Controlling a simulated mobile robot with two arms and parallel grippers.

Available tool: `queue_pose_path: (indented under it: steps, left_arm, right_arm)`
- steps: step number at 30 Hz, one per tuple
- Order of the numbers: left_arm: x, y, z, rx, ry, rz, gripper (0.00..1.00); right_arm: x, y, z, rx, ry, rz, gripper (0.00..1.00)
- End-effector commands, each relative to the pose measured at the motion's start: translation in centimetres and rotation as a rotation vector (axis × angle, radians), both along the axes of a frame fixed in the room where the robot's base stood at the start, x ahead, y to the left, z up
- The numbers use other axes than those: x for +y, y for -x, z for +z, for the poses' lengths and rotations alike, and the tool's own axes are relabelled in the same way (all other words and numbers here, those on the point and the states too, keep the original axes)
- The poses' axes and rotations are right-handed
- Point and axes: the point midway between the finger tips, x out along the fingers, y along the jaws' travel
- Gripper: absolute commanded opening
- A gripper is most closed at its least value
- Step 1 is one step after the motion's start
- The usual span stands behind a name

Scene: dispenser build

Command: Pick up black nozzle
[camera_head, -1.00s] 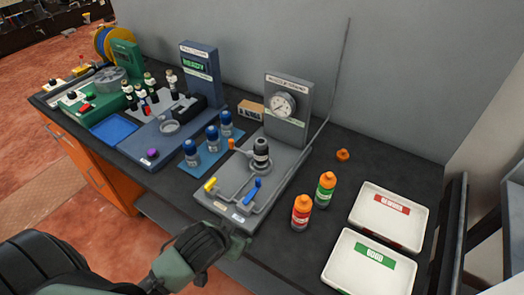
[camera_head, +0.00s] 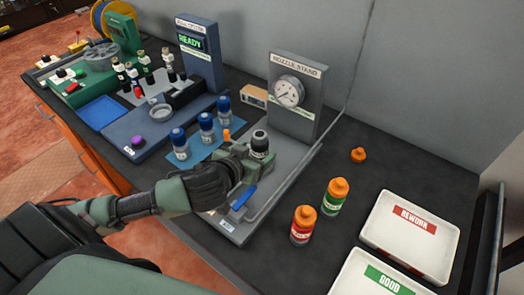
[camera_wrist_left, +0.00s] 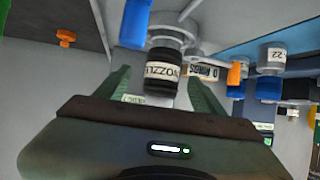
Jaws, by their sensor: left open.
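The black nozzle (camera_head: 260,143) stands upright on the grey nozzle stand (camera_head: 285,170), in front of the gauge panel. My left gripper (camera_head: 250,160) is open at the nozzle, reaching in from the left and hiding its lower part and some of the stand. In the left wrist view the nozzle (camera_wrist_left: 162,72) with its white label lies between the two green fingers of my left gripper (camera_wrist_left: 163,92). I cannot tell whether the fingers touch it. My right gripper is not in view.
Several blue-capped bottles (camera_head: 205,127) stand left of the stand. A red bottle (camera_head: 303,226) and a green bottle (camera_head: 335,196) stand to its right. A loose orange cap (camera_head: 358,155) lies behind them. The REWORK tray (camera_head: 411,232) and GOOD tray (camera_head: 376,277) are at right.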

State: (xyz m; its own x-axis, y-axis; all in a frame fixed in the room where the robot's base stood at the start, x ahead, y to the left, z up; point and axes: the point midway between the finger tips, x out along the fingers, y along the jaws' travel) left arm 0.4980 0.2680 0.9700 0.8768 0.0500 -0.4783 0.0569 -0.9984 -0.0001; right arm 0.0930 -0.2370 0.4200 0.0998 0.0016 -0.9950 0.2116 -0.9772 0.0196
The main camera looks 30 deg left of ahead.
Motion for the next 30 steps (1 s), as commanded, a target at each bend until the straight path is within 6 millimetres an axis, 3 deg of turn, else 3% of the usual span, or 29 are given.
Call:
queue_pose_path:
  steps: [6, 15, 24, 30]
  left_arm:
    - [0.3, -2.3, -0.6, -0.001, 0.0, 0.002, 0.69]
    - [0.7, -5.8, -2.4, 0.0, 0.0, 0.001, 0.69]
    - [0.7, -6.1, -2.8, 0.001, 0.0, 0.0, 0.69]
    - [0.7, -6.1, -2.7, 0.001, 0.0, 0.0, 0.14]
  right_arm:
    - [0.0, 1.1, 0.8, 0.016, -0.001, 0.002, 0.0]
    - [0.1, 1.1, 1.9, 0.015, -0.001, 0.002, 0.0]
    - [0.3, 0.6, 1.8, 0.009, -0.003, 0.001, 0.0]
    - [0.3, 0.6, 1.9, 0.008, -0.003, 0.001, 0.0]
